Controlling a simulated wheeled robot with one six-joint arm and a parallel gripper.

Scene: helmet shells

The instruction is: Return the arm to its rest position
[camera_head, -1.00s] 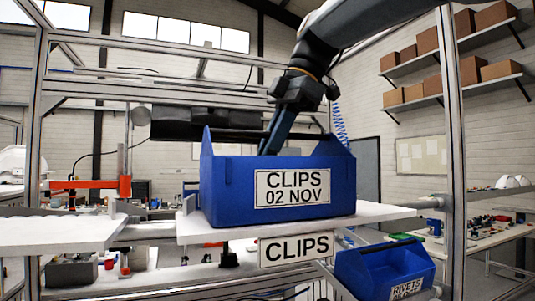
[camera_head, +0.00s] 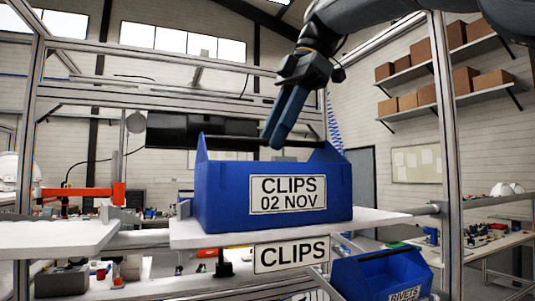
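My gripper (camera_head: 275,138) hangs at the end of my dark arm, which comes in from the upper right. Its fingers point down and to the left, with the tips just above the open top of the blue CLIPS bin (camera_head: 222,202). The fingers lie close together from this angle, so whether a gap remains between them is unclear.
The CLIPS bin stands on a white shelf (camera_head: 380,217) in a metal frame (camera_head: 447,130). A blue RIVETS bin (camera_head: 375,272) sits lower right. Shelves with cardboard boxes (camera_head: 461,83) are on the back wall.

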